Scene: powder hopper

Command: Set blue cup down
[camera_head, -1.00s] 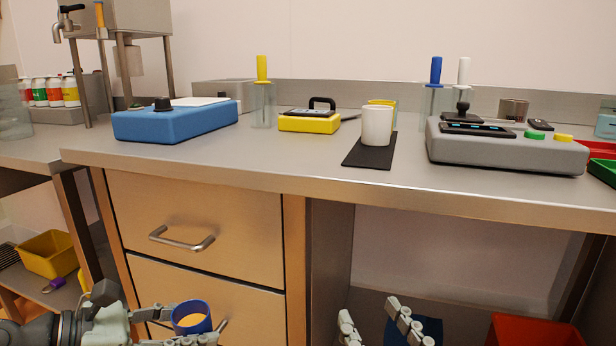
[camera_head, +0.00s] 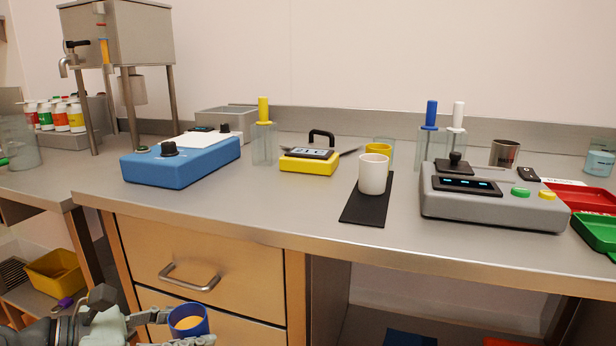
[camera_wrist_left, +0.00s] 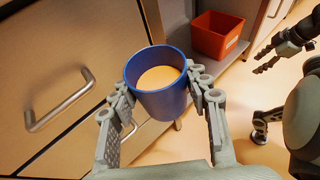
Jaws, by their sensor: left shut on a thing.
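My left gripper (camera_wrist_left: 160,105) is shut on the blue cup (camera_wrist_left: 160,88), one finger on each side of it. The cup is close to upright, and a pale orange surface shows inside it. In the head view the blue cup (camera_head: 188,320) and left gripper (camera_head: 178,332) are at the bottom left, in front of the drawers and below the counter top. My right gripper (camera_wrist_left: 282,50) shows at the right of the left wrist view, its fingers apart and nothing between them. It is out of the head view.
The steel counter (camera_head: 290,215) carries a white cup (camera_head: 373,175) on a black mat (camera_head: 366,208), a blue device (camera_head: 182,162), a yellow scale (camera_head: 308,162) and a grey console (camera_head: 490,205). Bare counter lies left of the mat. A drawer handle (camera_wrist_left: 60,103) is near my left gripper.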

